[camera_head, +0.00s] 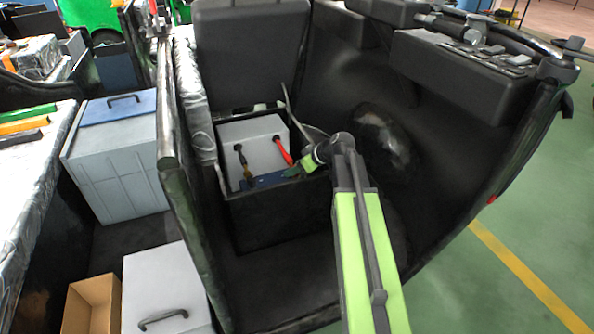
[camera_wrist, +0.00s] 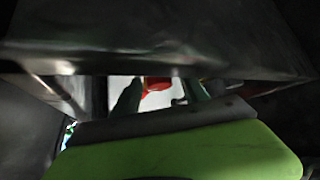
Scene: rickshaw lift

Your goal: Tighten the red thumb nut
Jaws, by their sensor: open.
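A red part (camera_wrist: 157,84) shows between my gripper's fingers in the wrist view; I cannot tell for sure whether it is the thumb nut or whether a finger touches it. In the head view a slim red piece with a dark end (camera_head: 283,151) lies on the white box (camera_head: 262,137) inside the black seat bin. My gripper (camera_head: 291,172) is open, low over the front right of that bin, just below the red piece. In the wrist view its fingertips (camera_wrist: 163,96) are partly hidden behind my green wrist part. No separate nut can be made out in the head view.
A dark piece with a yellowish end (camera_head: 243,165) and a blue strip (camera_head: 266,180) lie beside the red piece. The black bin's wall (camera_head: 280,213) stands close in front of my gripper. A tilted dark panel (camera_head: 300,117) rises behind. In the wrist view a dark edge (camera_wrist: 160,45) hangs close above.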

